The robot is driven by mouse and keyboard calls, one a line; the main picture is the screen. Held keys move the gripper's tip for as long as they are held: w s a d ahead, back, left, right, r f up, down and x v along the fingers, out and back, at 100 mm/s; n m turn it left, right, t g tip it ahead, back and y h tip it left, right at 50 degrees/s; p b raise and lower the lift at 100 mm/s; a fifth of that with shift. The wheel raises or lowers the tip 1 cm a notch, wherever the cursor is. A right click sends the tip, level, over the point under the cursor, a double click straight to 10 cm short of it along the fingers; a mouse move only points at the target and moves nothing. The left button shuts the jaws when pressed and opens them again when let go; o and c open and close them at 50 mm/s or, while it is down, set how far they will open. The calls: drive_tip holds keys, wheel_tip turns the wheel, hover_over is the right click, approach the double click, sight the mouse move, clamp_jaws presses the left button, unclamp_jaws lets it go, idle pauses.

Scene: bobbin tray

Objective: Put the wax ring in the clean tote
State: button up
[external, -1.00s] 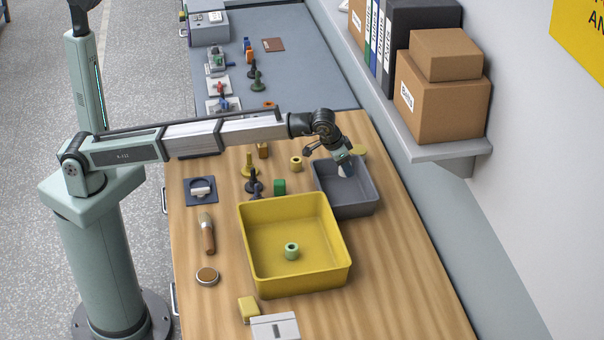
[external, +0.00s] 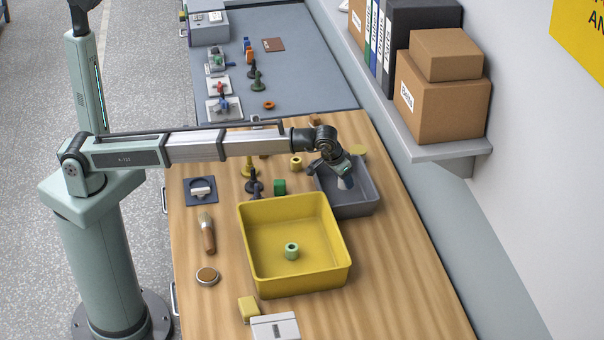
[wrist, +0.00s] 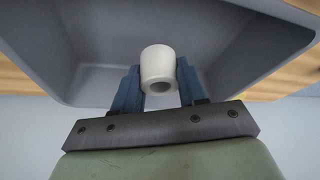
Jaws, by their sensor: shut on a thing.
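My gripper (wrist: 158,80) is shut on a hollow off-white ring (wrist: 159,66), which looks like the wax ring, between its blue fingers. In the external view my gripper (external: 340,174) is over the grey tote (external: 352,207), with the ring (external: 346,183) within the tote's outline. The grey tote's walls (wrist: 92,82) surround the ring in the wrist view. I cannot tell whether the ring touches the tote floor. A yellow tote (external: 295,282) stands in front of it with a pale green ring (external: 291,250) inside. Neither tote shows a label that I can read.
A brush (external: 207,234) and round tin (external: 207,276) lie at left. A shelf with boxes (external: 440,105) overhangs at right.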

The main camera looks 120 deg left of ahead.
sight(341, 181)
drive_tip(key=shift+f, duration=1.8)
drive_tip(key=shift+f, duration=0.15)
drive_tip(key=o, duration=1)
drive_tip(key=v, duration=1.2)
